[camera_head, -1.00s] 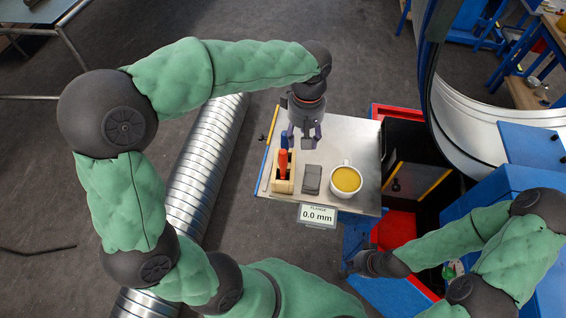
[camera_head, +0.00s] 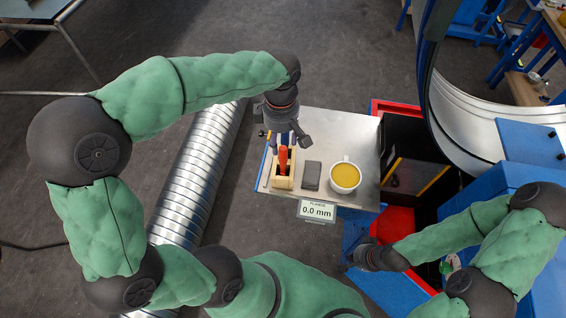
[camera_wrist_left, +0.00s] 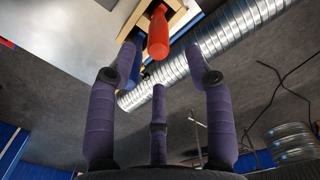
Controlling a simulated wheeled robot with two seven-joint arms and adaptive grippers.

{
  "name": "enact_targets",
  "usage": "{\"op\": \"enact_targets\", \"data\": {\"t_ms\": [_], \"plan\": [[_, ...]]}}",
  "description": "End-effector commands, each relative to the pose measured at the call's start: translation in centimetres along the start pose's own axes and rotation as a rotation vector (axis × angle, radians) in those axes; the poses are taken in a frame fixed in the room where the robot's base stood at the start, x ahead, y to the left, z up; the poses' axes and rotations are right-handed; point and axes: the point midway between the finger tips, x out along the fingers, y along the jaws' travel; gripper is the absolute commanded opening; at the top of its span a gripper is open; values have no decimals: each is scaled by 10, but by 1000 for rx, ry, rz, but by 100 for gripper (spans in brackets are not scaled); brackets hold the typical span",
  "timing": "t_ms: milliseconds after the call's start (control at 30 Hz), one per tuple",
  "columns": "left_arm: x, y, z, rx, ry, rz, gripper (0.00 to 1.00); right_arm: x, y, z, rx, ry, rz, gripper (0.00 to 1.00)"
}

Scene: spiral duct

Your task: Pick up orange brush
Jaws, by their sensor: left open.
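An orange-red handle (camera_head: 283,160), which looks like the orange brush, stands upright in a small wooden holder (camera_head: 283,183) on the metal table. In the left wrist view the orange handle (camera_wrist_left: 158,32) points towards the gripper, with the holder (camera_wrist_left: 186,14) behind it. My left gripper (camera_head: 287,140) is open, just above and behind the handle in the head view. In the wrist view its three spread purple fingers (camera_wrist_left: 160,80) are around or just short of the handle; contact cannot be told. My right gripper (camera_head: 352,259) is low at the right, away from the holder; its fingers are unclear.
A grey block (camera_head: 311,176) and a cup of yellow liquid (camera_head: 345,176) stand right of the holder on the table (camera_head: 345,125). A display reading 0.0 mm (camera_head: 317,210) is at the front edge. A silver spiral duct (camera_head: 195,170) lies to the left.

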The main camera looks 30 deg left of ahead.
Motion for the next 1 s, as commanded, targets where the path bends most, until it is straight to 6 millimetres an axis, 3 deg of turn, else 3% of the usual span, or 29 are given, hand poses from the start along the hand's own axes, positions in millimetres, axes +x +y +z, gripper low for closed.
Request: {"op": "enact_targets", "data": {"t_ms": [300,633,833,1000], "plan": [[41,-2,6,1,1,-5,52,-7,-2,0,0,0,0,0],[48,-1,6,1,0,-2,52,-7,-2,0,0,0,0,0],[48,-1,6,1,0,-2,0,-7,-2,0,0,0,0,0],[48,-1,6,1,0,-2,0,-7,-2,0,0,0,0,0]]}}
